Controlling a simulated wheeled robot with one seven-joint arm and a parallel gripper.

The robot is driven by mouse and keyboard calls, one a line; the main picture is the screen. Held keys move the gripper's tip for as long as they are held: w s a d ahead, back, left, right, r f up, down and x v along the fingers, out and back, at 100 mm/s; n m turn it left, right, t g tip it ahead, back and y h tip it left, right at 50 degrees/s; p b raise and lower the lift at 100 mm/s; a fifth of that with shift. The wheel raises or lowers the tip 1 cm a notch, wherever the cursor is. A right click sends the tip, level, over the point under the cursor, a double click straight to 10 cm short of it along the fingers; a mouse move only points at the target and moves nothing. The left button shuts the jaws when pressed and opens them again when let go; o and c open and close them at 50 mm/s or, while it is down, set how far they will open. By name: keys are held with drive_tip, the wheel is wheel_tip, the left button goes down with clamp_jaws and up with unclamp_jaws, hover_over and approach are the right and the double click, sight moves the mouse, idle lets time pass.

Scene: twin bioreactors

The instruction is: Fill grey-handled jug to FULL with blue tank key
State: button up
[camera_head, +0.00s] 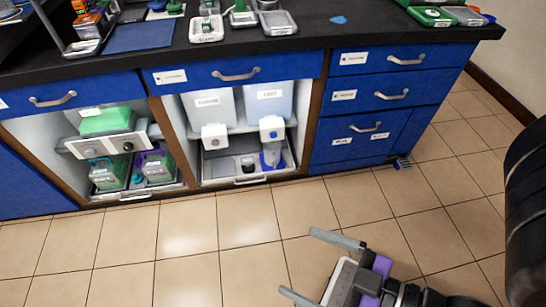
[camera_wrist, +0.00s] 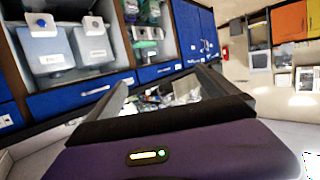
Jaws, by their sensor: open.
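Two pale tanks stand in the open middle bay of the blue cabinet in the head view. The right tank (camera_head: 268,100) has a white tap block with a blue key (camera_head: 273,133). The left tank (camera_head: 208,106) has a white tap block (camera_head: 214,137) with a pale knob. A jug with blue parts (camera_head: 272,157) stands below the right tap. A dark-topped item (camera_head: 248,164) is left of it in the tray; I cannot make out a grey handle. My gripper (camera_head: 318,268) is open and empty above the floor, well short of the bay.
The left bay holds a green-filled tank (camera_head: 105,121) and jugs with green contents (camera_head: 107,175). A pull-out tray (camera_head: 251,181) lies under the middle tanks. Blue drawers (camera_head: 385,92) close off the right side. The tiled floor (camera_head: 190,232) before the cabinet is clear.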

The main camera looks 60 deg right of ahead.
clamp_jaws()
idle(1.6)
